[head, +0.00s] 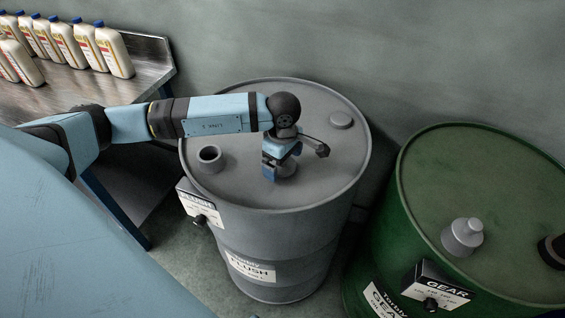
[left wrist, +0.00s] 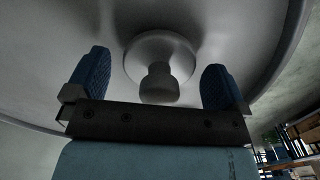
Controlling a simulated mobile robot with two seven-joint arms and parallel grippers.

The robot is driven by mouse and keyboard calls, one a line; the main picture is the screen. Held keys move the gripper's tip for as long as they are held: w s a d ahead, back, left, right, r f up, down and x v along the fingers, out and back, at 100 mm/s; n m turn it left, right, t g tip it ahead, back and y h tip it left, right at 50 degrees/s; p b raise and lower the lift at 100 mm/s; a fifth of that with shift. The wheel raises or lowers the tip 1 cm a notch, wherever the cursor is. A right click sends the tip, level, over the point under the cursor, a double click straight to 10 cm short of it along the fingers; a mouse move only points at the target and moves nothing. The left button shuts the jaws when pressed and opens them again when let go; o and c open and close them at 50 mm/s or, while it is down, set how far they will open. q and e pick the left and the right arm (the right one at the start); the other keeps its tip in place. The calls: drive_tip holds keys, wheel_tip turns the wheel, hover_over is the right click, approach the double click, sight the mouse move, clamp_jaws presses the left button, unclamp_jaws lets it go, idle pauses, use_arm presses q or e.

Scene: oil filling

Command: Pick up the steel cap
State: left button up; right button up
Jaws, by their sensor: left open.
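The steel cap (left wrist: 160,58) shows in the left wrist view as a round grey disc with a narrower knob. It rests on the grey drum's lid (head: 240,187). In the head view the cap (head: 288,168) is partly hidden by my left gripper (head: 275,167), which is low over the lid. My left gripper is open, with one blue finger pad on each side of the cap's knob and visible gaps between. I cannot tell how far above the lid the fingertips are. My right gripper is not in view.
The grey drum has an open neck (head: 210,157) at left and a small flat plug (head: 341,120) at back right. A green drum (head: 480,180) with its own grey cap (head: 463,236) stands right. A metal bench (head: 90,88) with several white bottles (head: 70,45) is back left.

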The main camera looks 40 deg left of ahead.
use_arm(q)
drive_tip(key=shift+f, duration=0.1)
drive_tip(key=c, duration=1.1)
